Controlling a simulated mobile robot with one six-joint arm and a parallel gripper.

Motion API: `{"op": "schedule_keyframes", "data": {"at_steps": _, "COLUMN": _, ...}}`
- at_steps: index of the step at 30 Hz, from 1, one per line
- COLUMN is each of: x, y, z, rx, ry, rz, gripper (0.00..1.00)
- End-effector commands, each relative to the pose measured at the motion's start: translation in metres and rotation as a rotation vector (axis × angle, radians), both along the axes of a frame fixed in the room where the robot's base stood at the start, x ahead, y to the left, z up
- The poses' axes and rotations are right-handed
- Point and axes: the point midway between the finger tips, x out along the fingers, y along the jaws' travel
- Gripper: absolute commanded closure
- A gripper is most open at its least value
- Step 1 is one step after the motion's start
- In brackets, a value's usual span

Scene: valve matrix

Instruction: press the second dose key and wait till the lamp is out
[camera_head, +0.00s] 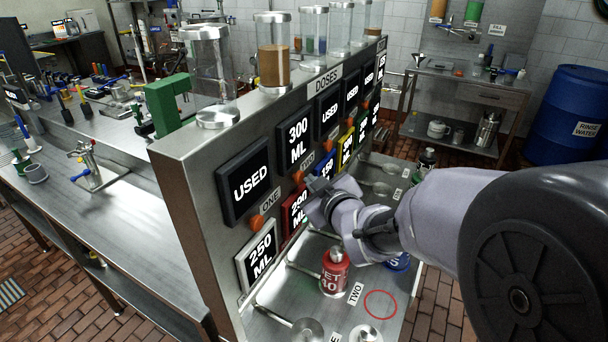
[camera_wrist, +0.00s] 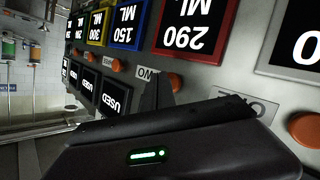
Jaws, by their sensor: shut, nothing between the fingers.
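The steel dose panel (camera_head: 190,200) has a top row of black displays, a lower row of coloured frames and orange round domes between. In the wrist view, an orange dome (camera_wrist: 174,82) shows beside the TWO label (camera_wrist: 150,73), partly behind my gripper (camera_wrist: 158,95); it also shows in the head view (camera_head: 298,177). The display above it reads 300 ML (camera_head: 298,141); the red frame below reads 290 (camera_head: 295,210). My gripper (camera_head: 318,190) is shut and empty, close to this dome; contact cannot be told. I cannot tell any dome's lighting.
The ONE dome (camera_head: 257,222) is to the left, under a USED display (camera_head: 245,184). A red bottle (camera_head: 335,272) stands on the shelf below my wrist, by a red ring (camera_head: 380,304). Glass cylinders (camera_head: 273,55) stand on the panel. A blue barrel (camera_head: 565,115) is far right.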

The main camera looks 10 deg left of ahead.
Motion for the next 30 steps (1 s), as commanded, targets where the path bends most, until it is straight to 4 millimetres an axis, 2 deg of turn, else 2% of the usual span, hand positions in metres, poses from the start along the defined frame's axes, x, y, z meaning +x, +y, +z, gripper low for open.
{"op": "schedule_keyframes", "data": {"at_steps": 19, "x": 0.0028, "y": 0.0074, "z": 0.0001, "rx": 0.000, "ry": -0.001, "rz": 0.001, "gripper": 1.00}}
{"op": "schedule_keyframes", "data": {"at_steps": 30, "x": 0.0019, "y": 0.0048, "z": 0.0004, "rx": 0.000, "ry": -0.002, "rz": 0.000, "gripper": 1.00}}
